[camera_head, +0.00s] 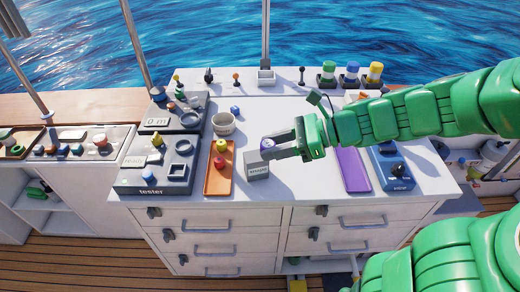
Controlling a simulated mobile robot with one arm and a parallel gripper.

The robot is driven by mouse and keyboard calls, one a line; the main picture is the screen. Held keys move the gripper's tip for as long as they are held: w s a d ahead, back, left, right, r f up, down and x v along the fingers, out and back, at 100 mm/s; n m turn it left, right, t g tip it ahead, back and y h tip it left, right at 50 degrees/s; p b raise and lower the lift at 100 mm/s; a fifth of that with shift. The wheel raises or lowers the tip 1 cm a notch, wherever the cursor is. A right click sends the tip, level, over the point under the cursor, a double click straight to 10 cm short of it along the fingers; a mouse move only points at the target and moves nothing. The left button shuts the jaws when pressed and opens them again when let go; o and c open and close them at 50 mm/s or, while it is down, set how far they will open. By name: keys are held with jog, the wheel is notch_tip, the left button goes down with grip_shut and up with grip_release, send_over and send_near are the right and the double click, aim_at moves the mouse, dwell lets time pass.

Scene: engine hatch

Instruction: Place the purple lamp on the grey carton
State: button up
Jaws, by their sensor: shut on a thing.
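The purple lamp (267,143) is a small piece held between the fingertips of my gripper (272,147), which reaches in from the right. My gripper is shut on the lamp, and the fingers hide part of it. The grey carton (257,167) is a small box with a dark label on its front, standing on the white worktop. The lamp is at the carton's top edge in the picture. I cannot tell whether it touches the carton or is held just above it.
An orange tray (218,184) with a yellow and a red piece lies left of the carton. A pale cup (224,123) stands behind the tray. A grey tester box (150,188) is farther left. A purple tray (353,170) and a blue box (397,174) are to the right.

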jog(key=w+f, duration=0.2)
jog(key=w, duration=0.1)
jog(key=w+a+f, duration=0.1)
jog(key=w+f, duration=0.1)
jog(key=w, duration=0.1)
jog(key=w+a+f, duration=0.1)
jog(key=w+f, duration=0.2)
jog(key=shift+a, duration=0.2)
jog(key=shift+w+a+f, duration=0.15)
jog(key=shift+w+f, duration=0.55)
jog(key=shift+f, duration=1.6)
jog(key=shift+f, duration=0.1)
jog(key=o, duration=1)
